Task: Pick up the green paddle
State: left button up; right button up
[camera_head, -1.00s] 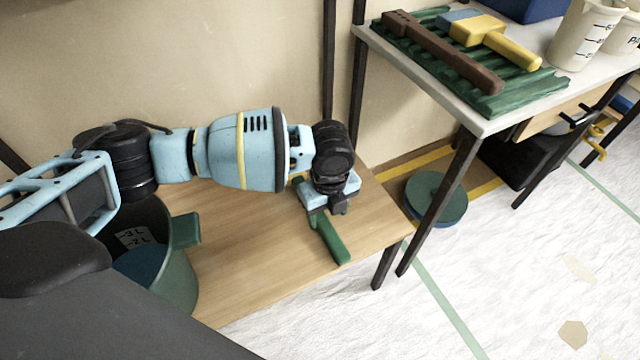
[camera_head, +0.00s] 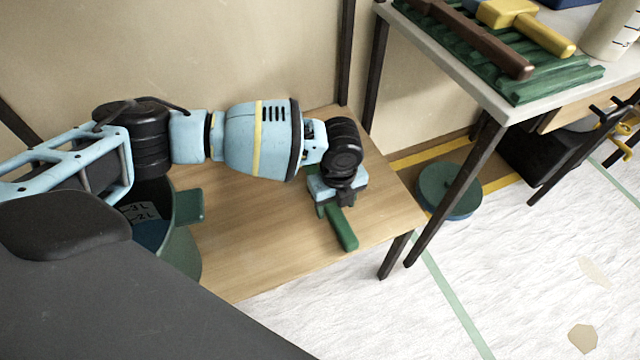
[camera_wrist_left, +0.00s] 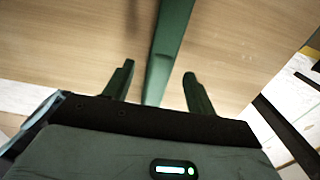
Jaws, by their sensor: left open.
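The green paddle (camera_head: 342,229) lies on the wooden table near its right front edge. In the head view its far part is hidden under my left gripper (camera_head: 336,200). In the left wrist view the paddle's handle (camera_wrist_left: 165,58) runs between the two fingers of my left gripper (camera_wrist_left: 153,82). The fingers stand apart, one on each side of the handle, with a visible gap on both sides. My left gripper is open and points down over the paddle. My right gripper is not in view.
A green bucket (camera_head: 184,247) with volume marks stands at the table's left. At right, a white-topped table (camera_head: 470,72) holds a green ridged tray (camera_head: 560,82) with brown and yellow tools. A round green lid (camera_head: 448,190) lies low between the tables. The wooden table's middle (camera_head: 255,220) is clear.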

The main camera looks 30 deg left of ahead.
pick_arm(q)
notch_tip(320, 180, down, 3)
jog(key=shift+r+b, duration=0.15)
jog(key=shift+b, duration=0.15)
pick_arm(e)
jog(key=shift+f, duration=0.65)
pick_arm(q)
jog(key=shift+r, duration=0.1)
jog(key=c, duration=1.1)
jog(key=shift+o, duration=0.2)
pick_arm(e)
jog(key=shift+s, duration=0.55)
pick_arm(q)
jog(key=shift+r, duration=0.1)
